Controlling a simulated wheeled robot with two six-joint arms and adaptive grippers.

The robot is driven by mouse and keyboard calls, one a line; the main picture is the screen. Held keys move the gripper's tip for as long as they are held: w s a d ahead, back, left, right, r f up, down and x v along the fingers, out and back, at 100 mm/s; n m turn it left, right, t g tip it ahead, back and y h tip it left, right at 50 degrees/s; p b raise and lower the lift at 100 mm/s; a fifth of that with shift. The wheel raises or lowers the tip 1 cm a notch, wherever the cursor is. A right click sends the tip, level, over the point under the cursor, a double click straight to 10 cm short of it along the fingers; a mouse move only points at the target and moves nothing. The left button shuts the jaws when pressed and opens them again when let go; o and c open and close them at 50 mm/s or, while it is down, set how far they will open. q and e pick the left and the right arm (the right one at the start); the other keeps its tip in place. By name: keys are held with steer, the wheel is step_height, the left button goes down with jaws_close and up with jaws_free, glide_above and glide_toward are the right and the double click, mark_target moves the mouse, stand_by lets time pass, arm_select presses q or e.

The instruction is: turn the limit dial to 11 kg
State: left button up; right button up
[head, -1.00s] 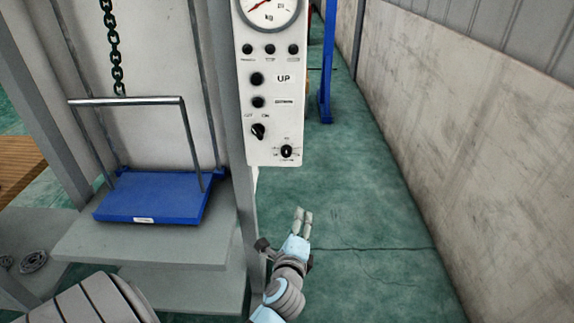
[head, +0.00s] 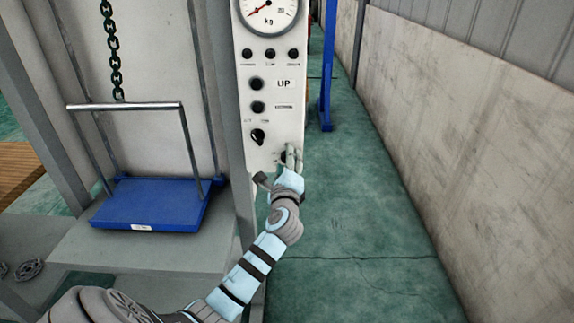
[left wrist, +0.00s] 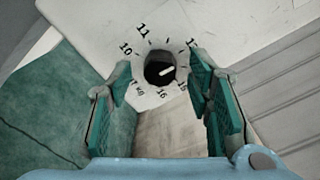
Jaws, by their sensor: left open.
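The limit dial (left wrist: 160,68) is a black round knob with a white pointer mark, at the lower end of the white control panel (head: 262,145). In the left wrist view, printed numbers ring it: 11 at upper left, 10 at left, 15 and 16 below. The white mark points to the right, away from 11. My left gripper (left wrist: 160,70) is open, with one finger on each side of the knob; I cannot tell whether they touch it. In the head view my left gripper (head: 292,158) partly covers the dial. My right gripper is not in view.
Above the dial are a black selector (head: 257,136), black buttons and a round kg gauge (head: 267,12). To the left, a blue platform (head: 150,205) with a metal handle stands on a grey shelf, with a chain (head: 112,50) above. Green floor is clear to the right.

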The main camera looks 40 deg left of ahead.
arm_select(q)
steer(key=shift+c, duration=0.5)
jaws_close()
steer(key=shift+n, duration=0.4)
steer(key=shift+r+n+b, duration=0.1)
steer(key=shift+n+b, duration=2.25)
steer(key=shift+n, duration=5.65)
